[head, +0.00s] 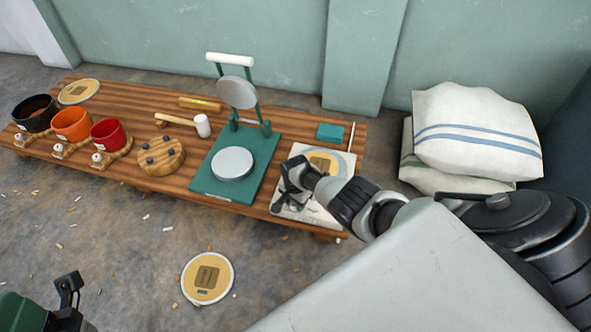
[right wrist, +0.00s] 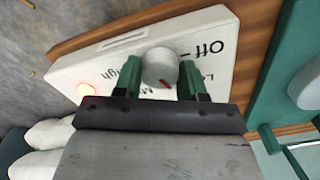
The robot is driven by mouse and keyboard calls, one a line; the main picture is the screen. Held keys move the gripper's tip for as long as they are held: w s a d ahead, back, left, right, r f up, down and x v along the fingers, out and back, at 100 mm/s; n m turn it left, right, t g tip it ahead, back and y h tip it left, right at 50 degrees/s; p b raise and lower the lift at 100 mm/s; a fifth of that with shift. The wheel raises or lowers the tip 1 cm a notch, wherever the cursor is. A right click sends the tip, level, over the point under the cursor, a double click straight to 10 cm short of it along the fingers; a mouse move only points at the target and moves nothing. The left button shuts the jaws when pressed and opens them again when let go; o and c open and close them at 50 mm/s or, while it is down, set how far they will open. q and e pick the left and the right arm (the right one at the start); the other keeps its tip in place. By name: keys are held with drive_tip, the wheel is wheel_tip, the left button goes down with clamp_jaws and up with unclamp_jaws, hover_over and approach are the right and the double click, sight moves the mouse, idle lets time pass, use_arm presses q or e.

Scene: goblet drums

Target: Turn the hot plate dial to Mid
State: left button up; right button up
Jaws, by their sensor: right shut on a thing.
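The white hot plate (head: 325,216) sits at the right end of the wooden bench, with a round tan-centred disc (head: 322,162) on top. Its front panel shows in the right wrist view (right wrist: 105,65), with "Off", "High" and partly hidden labels. A glowing orange light (right wrist: 86,93) is on the panel. My right gripper (right wrist: 160,80) is shut on the grey dial (right wrist: 158,64), one green finger on each side. The dial's red mark points down and slightly right in that view, between the partly hidden "M" and "L" labels. My left gripper (head: 68,287) is at the lower left, away from the bench.
A green press (head: 215,187) stands left of the hot plate. A mallet (head: 202,125), a round wooden block (head: 160,156) and several coloured pots (head: 72,124) are farther left. White cushions (head: 475,135) lie right of the bench. Another disc (head: 208,277) lies on the floor.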

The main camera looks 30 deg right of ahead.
drive_tip(key=m, duration=0.5)
drive_tip(key=shift+m+p, duration=0.3)
drive_tip(key=shift+d+m, duration=0.1)
drive_tip(key=shift+m, duration=2.2)
drive_tip(key=o, duration=0.9)
